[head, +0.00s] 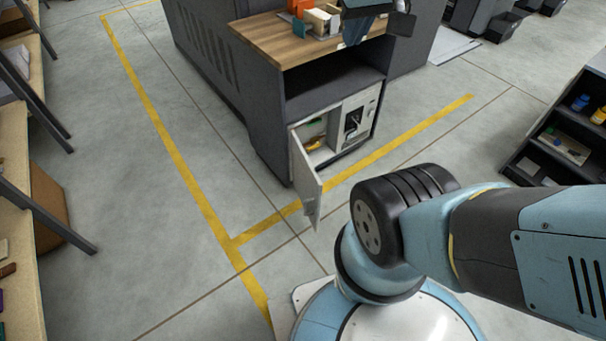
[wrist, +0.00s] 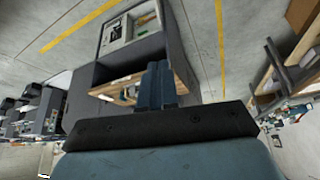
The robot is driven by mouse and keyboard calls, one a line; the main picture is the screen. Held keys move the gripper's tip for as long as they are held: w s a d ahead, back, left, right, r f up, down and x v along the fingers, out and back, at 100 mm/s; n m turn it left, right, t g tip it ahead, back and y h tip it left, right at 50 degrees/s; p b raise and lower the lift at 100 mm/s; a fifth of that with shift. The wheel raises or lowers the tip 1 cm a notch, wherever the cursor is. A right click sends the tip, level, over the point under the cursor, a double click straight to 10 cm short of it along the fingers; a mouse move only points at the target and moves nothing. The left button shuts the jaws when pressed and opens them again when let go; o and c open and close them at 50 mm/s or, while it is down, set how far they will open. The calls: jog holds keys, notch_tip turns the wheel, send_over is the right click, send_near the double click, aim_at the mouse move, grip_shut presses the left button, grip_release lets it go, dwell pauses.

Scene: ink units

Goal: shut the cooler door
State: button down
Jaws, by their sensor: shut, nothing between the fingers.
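The cooler (head: 350,122) is a light grey unit built into the lower bay of a dark cabinet. Its door (head: 306,179) stands open, hinged at the left and swung out toward my base. Several small items, one yellow and one green, show inside. In the wrist view the picture is upside down, and the cooler's front (wrist: 126,31) is at the top; I cannot clearly make out the door there. My gripper (wrist: 157,69) is shut and empty, with its fingers in front of the wooden worktop in that view. It is apart from the door.
The wooden worktop (head: 268,40) above the cooler carries boxes (head: 318,20) and other items. Dark shelving with bottles (head: 555,145) stands at right, and benches (head: 18,180) line the left. The floor before the door is clear, with yellow lines (head: 180,160).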

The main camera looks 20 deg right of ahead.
jog(key=w+a+f+n+g+h, duration=0.2)
jog(key=w+f+n+g+h, duration=0.25)
jog(key=w+f+n, duration=1.15)
jog(key=w+a+f+n+g+h, duration=0.1)
jog(key=w+a+f+n, duration=0.25)
jog(key=f, duration=0.55)
jog(key=w+a+f+n+h, duration=0.2)
jog(key=w+f+n, duration=0.15)
jog(key=f, duration=0.55)
notch_tip(320, 180, down, 17)
jog(key=a+n+h, duration=0.1)
jog(key=a+n, duration=0.2)
jog(key=n, duration=1)
send_near(317, 192)
jog(key=shift+t+h, duration=0.25)
jog(key=shift+h, duration=0.2)
jog(key=shift+a+f+x, duration=0.15)
jog(key=shift+x, duration=0.9)
jog(key=shift+a+f+x, duration=0.1)
jog(key=shift+f+x, duration=0.05)
jog(key=shift+x, duration=0.85)
jog(key=shift+a+f+x, duration=0.1)
jog(key=shift+a+x, duration=0.05)
jog(key=shift+x, duration=0.9)
